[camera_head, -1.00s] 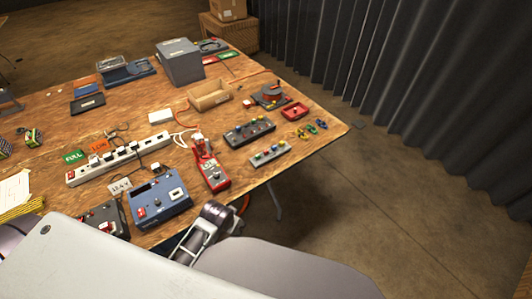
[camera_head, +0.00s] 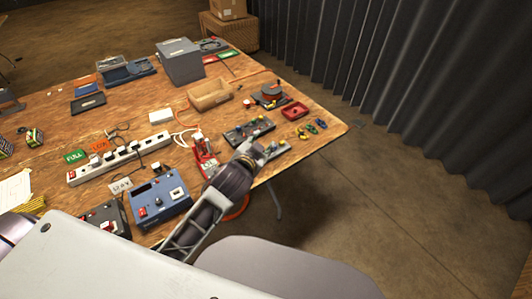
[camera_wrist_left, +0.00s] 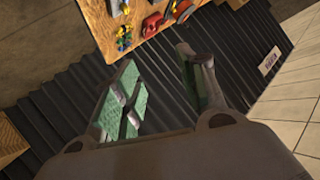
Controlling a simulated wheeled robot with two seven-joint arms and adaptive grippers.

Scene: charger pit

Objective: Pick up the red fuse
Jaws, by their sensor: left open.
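I cannot make out the red fuse for certain. The dark strip (camera_head: 243,132) and the grey strip (camera_head: 277,152) also carry small coloured parts. My left gripper (camera_head: 260,148) is above or beside these strips and partly covers them. In the left wrist view my left gripper (camera_wrist_left: 163,80) is open and empty, with the curtain and floor behind it. That view shows yellow pieces (camera_wrist_left: 123,38) near the table corner. My right gripper is out of view.
A grey curtain (camera_head: 430,90) hangs beyond the table.

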